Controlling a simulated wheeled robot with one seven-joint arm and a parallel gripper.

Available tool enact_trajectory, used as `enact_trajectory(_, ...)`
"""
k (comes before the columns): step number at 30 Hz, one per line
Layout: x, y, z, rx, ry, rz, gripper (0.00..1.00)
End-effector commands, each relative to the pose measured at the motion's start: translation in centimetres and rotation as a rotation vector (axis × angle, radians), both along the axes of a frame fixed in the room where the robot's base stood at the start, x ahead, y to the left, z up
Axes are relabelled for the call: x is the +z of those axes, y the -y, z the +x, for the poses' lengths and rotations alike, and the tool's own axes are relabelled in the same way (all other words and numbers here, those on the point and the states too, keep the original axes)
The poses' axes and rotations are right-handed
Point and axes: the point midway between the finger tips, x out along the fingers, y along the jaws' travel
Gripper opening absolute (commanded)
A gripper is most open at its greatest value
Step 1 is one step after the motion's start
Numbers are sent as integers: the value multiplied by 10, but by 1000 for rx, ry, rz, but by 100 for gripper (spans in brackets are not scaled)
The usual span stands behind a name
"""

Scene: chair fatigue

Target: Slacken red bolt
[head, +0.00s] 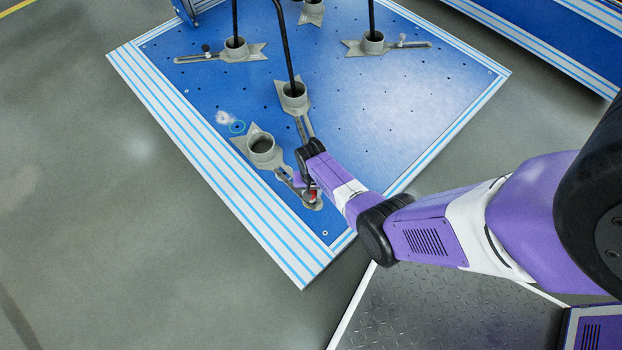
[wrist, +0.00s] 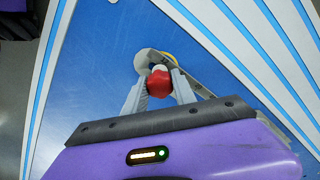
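The red bolt (wrist: 158,83) shows in the wrist view between the two fingers of my gripper (wrist: 159,88). Its head fills the gap between the fingers, with no clear space on either side, so my gripper looks shut on it. In the head view the red bolt (head: 312,195) is a small red spot at the end of a grey slotted clamp arm near the front corner of the blue platform (head: 400,110). My gripper (head: 306,188) is down at the bolt there, and partly hides it. The lower part of the bolt is hidden.
A grey cup-shaped socket (head: 262,146) stands empty beside the bolt. Another socket (head: 294,97) behind it holds a black bent rod (head: 284,45). More sockets with rods stand further back.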

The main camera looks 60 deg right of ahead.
Motion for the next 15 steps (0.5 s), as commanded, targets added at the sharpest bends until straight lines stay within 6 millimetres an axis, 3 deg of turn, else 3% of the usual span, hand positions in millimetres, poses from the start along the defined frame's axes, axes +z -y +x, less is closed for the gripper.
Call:
enact_trajectory(2,0,0,0,1,0,0,0)
enact_trajectory(7,0,0,0,26,0,0,0)
enact_trajectory(15,0,0,0,295,-1,1,0)
